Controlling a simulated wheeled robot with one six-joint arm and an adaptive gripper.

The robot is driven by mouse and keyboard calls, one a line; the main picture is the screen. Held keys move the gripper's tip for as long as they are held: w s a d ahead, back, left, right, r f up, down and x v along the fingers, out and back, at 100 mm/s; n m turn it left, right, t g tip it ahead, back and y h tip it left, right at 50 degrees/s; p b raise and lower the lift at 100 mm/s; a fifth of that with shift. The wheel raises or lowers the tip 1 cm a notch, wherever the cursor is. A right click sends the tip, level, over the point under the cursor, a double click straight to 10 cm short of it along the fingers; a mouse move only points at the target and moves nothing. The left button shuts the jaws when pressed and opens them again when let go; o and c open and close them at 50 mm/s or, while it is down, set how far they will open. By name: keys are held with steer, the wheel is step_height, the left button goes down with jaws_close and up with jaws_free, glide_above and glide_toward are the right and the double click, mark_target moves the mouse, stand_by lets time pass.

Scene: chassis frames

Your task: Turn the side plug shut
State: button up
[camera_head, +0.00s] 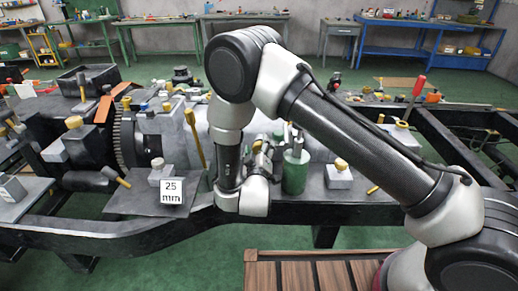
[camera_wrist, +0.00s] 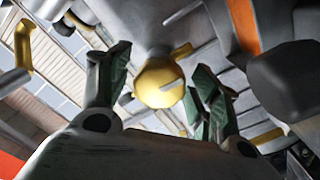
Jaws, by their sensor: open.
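In the wrist view a round yellow knob (camera_wrist: 158,86) with a pale slot or bar across it sits on a grey metal part. It looks like the side plug, but I cannot be sure. My gripper (camera_wrist: 161,70) is open, its dark green-padded fingers on either side of the knob in the picture. Gaps show between the knob and both fingers; how far off it is in depth I cannot tell. In the head view my wrist hangs in front of the grey machine housing and hides most of the gripper and the knob.
A green canister (camera_head: 294,172) stands close right of my wrist. A "25 mm" block (camera_head: 172,191) and a thin yellow lever (camera_head: 194,138) are to its left. The black chassis rail (camera_head: 120,234) runs in front. In the wrist view an orange strip (camera_wrist: 244,25) lies beyond the right finger.

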steer(key=c, duration=1)
steer(key=shift+c, duration=0.2)
steer(key=shift+m, duration=0.4)
steer(key=m, duration=1.2)
steer(key=shift+m, duration=2)
